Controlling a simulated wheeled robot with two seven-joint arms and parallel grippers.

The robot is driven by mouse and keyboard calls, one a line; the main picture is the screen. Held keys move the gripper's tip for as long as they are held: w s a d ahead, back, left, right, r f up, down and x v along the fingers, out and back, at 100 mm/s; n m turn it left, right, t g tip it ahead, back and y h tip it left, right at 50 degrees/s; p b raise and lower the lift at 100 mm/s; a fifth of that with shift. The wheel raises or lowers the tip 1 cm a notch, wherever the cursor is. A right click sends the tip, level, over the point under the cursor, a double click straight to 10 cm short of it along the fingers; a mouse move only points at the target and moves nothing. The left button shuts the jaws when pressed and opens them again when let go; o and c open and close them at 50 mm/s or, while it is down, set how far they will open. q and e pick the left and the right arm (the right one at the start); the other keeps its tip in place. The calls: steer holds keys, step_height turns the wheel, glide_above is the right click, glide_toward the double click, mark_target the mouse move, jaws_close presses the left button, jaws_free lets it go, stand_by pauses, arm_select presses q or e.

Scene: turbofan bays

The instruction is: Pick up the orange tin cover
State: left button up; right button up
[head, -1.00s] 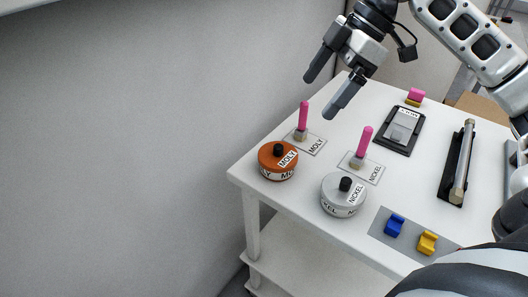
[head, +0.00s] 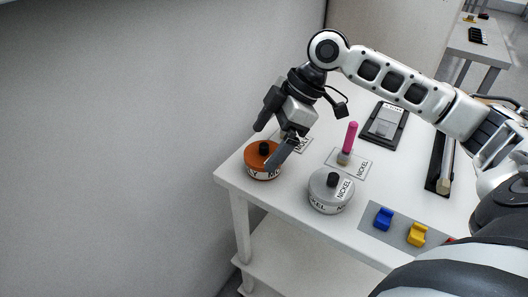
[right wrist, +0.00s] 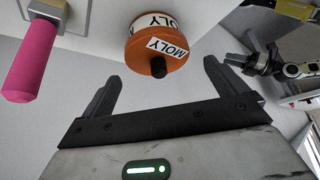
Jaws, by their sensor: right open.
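The orange tin labelled MOLY (head: 262,174) stands at the near left corner of the white table. Its orange cover (head: 252,160) has a black knob (head: 264,147) and a MOLY label, and it is on the tin. The cover also shows in the right wrist view (right wrist: 150,30), its knob pointing towards the gap between my fingers. My right gripper (head: 268,148) is open and empty, just over the cover. One finger hides part of the cover in the head view. In the right wrist view a dark gripper on a white arm (right wrist: 250,63), seemingly my left, is small and unclear.
A grey NICKEL tin (head: 328,198) stands close to the right of the orange tin. Blue (head: 383,217) and yellow (head: 417,234) blocks lie front right.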

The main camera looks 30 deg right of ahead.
steer(key=shift+x, duration=0.95)
steer(key=shift+c, duration=0.3)
steer(key=c, duration=0.9)
steer(key=shift+c, duration=0.2)
steer(key=shift+r, duration=0.1)
